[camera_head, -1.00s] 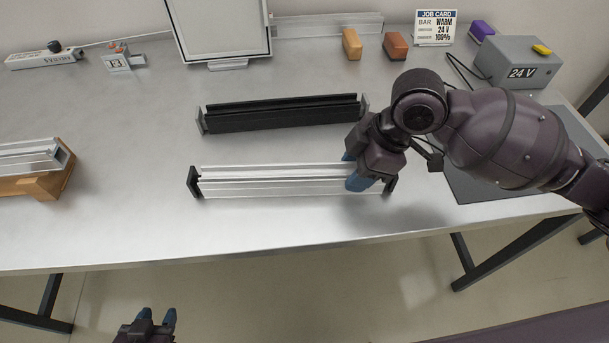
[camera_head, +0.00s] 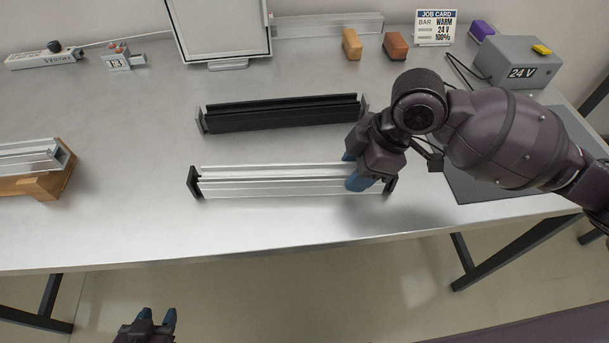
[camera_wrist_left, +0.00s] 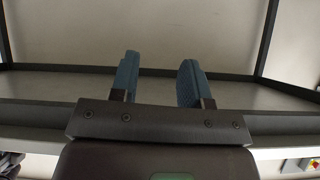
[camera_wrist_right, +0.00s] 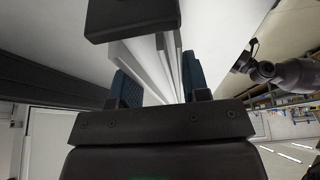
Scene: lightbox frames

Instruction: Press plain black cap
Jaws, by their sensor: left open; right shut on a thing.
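A silver channel bar (camera_head: 270,181) lies near the table's front edge. It has a black cap (camera_head: 194,183) at its left end and another black cap (camera_head: 390,186) at its right end, partly hidden by my right gripper. My right gripper (camera_head: 354,171) is shut on the bar near its right end. The right wrist view shows the silver bar (camera_wrist_right: 152,72) between the blue fingers and a plain black cap (camera_wrist_right: 132,18) across its end; any small gap there is unclear. My left gripper (camera_head: 157,314) is open and empty, in front of the table, low in the picture.
A black bar (camera_head: 282,114) with grey end caps lies behind the silver one. Another silver bar (camera_head: 30,156) rests on an orange-brown block (camera_head: 42,186) at the left. A grey 24 V box (camera_head: 518,68) stands back right. The left front table is clear.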

